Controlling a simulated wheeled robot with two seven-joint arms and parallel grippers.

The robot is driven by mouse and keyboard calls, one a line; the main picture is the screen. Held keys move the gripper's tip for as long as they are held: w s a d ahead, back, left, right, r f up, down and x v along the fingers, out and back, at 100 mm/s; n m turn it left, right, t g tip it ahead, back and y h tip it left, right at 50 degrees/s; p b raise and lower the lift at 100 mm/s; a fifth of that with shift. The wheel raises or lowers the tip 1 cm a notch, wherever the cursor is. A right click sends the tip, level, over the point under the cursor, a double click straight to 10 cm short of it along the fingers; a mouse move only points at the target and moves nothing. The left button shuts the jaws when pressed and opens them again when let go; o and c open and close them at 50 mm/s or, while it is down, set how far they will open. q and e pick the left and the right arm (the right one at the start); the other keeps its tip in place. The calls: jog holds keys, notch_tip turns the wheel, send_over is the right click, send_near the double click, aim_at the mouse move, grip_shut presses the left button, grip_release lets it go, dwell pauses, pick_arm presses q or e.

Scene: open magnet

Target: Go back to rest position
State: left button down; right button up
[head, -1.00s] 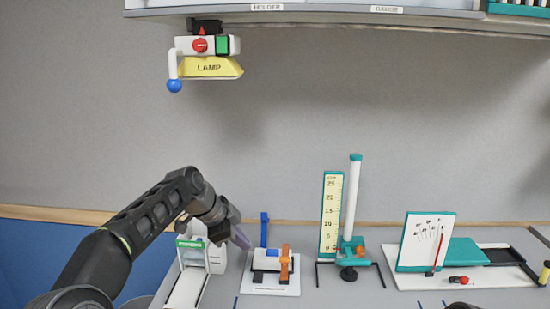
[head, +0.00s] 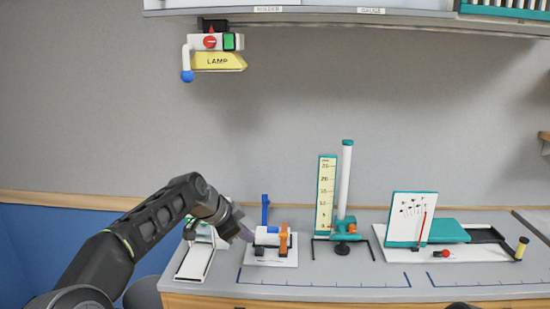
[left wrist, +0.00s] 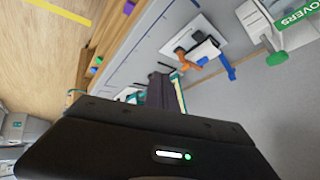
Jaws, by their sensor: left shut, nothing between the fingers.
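My left gripper (head: 245,233) is shut and empty. In the head view it hangs above the bench, just left of a small white-based device with a blue upright and an orange clamp (head: 272,245). In the left wrist view my fingers (left wrist: 168,95) are together, and the white-based device (left wrist: 195,48) is beyond them, apart from them. My right gripper does not show.
A white covers stand (head: 196,258) is partly behind my left arm. The bench front (head: 330,280) is clear.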

pick_arm(q)
jog(key=s+d+f+n, duration=0.2)
jog(key=s+f+n, duration=0.15)
jog(key=f, duration=0.65)
jog(key=s+d+f+n, duration=0.1)
jog(key=s+f+n, duration=0.25)
jog(key=f, duration=0.55)
jog(key=s+d+f+n, duration=0.2)
jog(key=s+f+n, duration=0.15)
jog(key=f, duration=0.65)
jog(key=s+a+f+n+g, duration=0.1)
jog(key=s+f, duration=0.4)
jog(key=s, duration=0.7)
jog(key=s+a+f+n+g+y+b, duration=0.1)
jog(key=s+f, duration=0.5)
jog(key=s, duration=0.6)
jog(key=s+a+f+n+g+b, duration=0.1)
jog(key=s+a+f+n+g, duration=0.2)
jog(key=s, duration=0.9)
notch_tip(320, 180, down, 3)
jog(key=shift+s+f, duration=0.1)
jog(key=shift+s, duration=0.15)
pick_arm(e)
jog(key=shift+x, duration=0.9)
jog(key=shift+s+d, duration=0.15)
